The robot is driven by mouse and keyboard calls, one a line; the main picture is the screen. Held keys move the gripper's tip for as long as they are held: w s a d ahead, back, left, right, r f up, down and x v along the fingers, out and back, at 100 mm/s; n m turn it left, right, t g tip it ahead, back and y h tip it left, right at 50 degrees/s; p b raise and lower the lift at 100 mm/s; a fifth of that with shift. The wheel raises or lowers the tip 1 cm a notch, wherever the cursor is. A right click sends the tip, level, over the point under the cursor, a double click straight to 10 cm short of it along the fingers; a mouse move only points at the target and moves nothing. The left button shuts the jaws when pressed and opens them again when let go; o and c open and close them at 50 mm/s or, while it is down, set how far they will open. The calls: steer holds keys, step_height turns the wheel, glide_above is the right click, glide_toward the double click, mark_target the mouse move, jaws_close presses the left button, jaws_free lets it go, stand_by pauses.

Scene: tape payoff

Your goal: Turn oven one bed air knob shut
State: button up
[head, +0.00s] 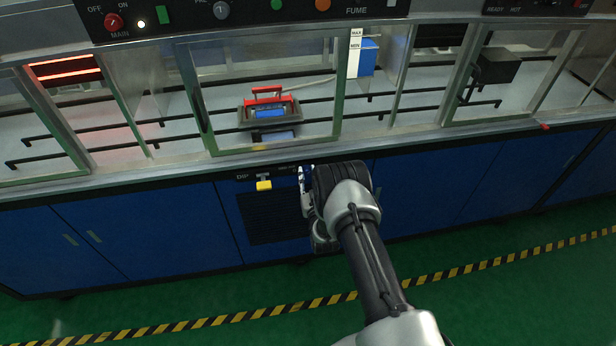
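My gripper (304,189) is at the front of the blue cabinet, just below the counter edge, pointing left in the picture. It is seen from behind and above, and its fingers are small and partly hidden, so I cannot tell whether it is open or shut. A yellow handle or knob (263,184) sits on a dark panel just left of the gripper, with a visible gap between them. The panel carries a label that seems to read DIP and another cut off by my gripper. No label for oven one bed air is readable, and any knob behind the gripper is hidden.
Above the counter are glazed bays with rails; one holds a tray (243,117) with a red-handled carrier (268,97). A control panel (300,8) with a red MAIN knob (114,22) runs along the top. The green floor is clear, with a yellow-black stripe (330,299).

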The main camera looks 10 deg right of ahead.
steer(key=c, duration=0.5)
steer(key=shift+o, duration=0.2)
steer(key=shift+n, duration=0.4)
steer(key=n+b, duration=0.2)
steer(key=n, duration=0.1)
steer(key=shift+f+n, duration=0.1)
steer(key=shift+n, duration=0.3)
steer(key=n+b, duration=0.1)
steer(key=n, duration=0.2)
steer(key=shift+a+n+b, duration=0.1)
steer(key=shift+n+b, duration=0.2)
steer(key=shift+b, duration=0.05)
steer(key=n+b, duration=0.2)
steer(key=n, duration=0.3)
steer(key=shift+f, duration=0.1)
steer(key=n+b, duration=0.1)
steer(key=n, duration=0.3)
steer(key=shift+n, duration=0.3)
